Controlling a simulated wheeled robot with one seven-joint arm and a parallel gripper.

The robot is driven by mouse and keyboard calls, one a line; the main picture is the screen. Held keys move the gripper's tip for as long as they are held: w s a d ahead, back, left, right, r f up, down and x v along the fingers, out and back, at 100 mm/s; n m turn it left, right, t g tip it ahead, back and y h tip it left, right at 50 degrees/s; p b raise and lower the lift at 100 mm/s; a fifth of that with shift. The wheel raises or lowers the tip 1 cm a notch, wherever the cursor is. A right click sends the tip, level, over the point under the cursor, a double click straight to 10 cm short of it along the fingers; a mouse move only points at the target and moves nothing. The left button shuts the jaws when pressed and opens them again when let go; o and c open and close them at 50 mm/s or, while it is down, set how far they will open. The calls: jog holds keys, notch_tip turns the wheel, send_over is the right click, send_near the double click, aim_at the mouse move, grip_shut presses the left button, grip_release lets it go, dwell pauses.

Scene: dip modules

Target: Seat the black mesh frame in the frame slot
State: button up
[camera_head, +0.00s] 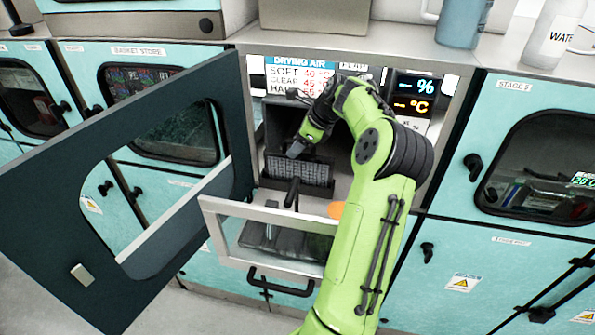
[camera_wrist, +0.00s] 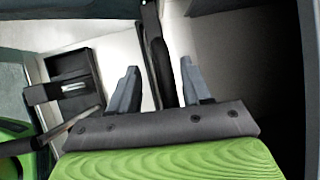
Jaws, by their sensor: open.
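The black mesh frame (camera_head: 300,170) stands roughly upright inside the open drying-air compartment, with its grid facing the front. My gripper (camera_head: 297,147) is at the frame's upper edge, reaching in from the upper right. In the wrist view my gripper (camera_wrist: 158,82) has its two grey fingers apart. A dark bar, apparently the frame's edge (camera_wrist: 154,50), runs between them with a gap visible on each side. The frame slot cannot be made out clearly. I cannot tell whether the frame's lower edge is in it.
A large dark door (camera_head: 75,190) hangs open at the left. A pale-framed window flap (camera_head: 275,233) with a black handle is open below the compartment. A drying-air sign (camera_head: 300,75) and display panel (camera_head: 413,95) are behind my arm. A bottle and jug stand on top.

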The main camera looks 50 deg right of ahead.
jog(key=shift+d+f, duration=0.1)
jog(key=shift+f, duration=0.1)
grip_shut()
dwell(0.4)
